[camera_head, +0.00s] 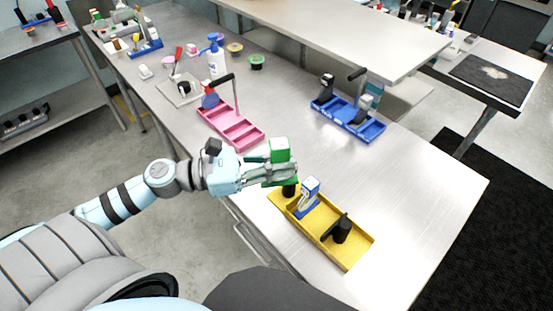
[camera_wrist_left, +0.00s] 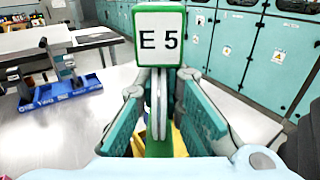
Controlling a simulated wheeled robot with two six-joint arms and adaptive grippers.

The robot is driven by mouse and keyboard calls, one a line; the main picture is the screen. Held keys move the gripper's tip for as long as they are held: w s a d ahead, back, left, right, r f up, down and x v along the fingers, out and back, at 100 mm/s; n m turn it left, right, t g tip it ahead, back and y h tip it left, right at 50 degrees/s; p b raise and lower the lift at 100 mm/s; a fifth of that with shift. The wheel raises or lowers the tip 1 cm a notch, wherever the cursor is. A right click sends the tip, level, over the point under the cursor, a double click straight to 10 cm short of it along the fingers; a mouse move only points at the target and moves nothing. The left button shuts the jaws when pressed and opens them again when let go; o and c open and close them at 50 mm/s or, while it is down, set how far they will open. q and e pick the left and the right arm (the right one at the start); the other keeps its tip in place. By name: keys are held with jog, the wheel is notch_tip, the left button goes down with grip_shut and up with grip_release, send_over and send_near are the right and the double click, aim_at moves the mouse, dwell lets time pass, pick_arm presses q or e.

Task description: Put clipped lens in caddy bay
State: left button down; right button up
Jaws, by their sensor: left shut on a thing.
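My left gripper (camera_head: 285,172) is shut on a green clip (camera_head: 280,150) and holds it above the far left end of the yellow caddy (camera_head: 357,252). In the left wrist view the clip (camera_wrist_left: 159,22) carries a white label reading "E 5". A thin pale disc, seen edge-on, the lens (camera_wrist_left: 158,105), sits below the label between the fingers (camera_wrist_left: 163,115). The yellow caddy holds a blue clip with a white top (camera_head: 311,185) and a black part (camera_head: 341,230) near its front end. A black round part (camera_head: 290,190) shows just under the gripper. My right gripper is not in view.
A pink caddy (camera_head: 240,130) stands behind the gripper, and a blue caddy (camera_head: 362,130) stands further right. A blue-and-white bottle (camera_head: 215,60), small pots and a clear tray (camera_head: 178,92) stand further back. The table to the right of the yellow caddy is clear.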

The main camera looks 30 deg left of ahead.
pick_arm(q)
jog(key=w+a+r+n+t+y+p, duration=0.2)
jog(key=w+a+n+t+y+p, duration=0.15)
jog(key=w+a, duration=0.35)
jog(key=w+a+r+n+t+y+p, duration=0.25)
jog(key=w+a+y, duration=0.2)
jog(key=w, duration=0.55)
jog(key=shift+n+y, duration=0.3)
jog(key=shift+n, duration=0.1)
jog(key=f+b, duration=0.5)
jog(key=f, duration=0.3)
jog(key=f+b, duration=0.5)
jog(key=f, duration=0.3)
jog(key=shift+s+d+f, duration=0.15)
jog(key=shift+s, duration=0.05)
notch_tip(320, 180, down, 4)
jog(key=b, duration=0.3)
jog(key=shift+s, duration=0.1)
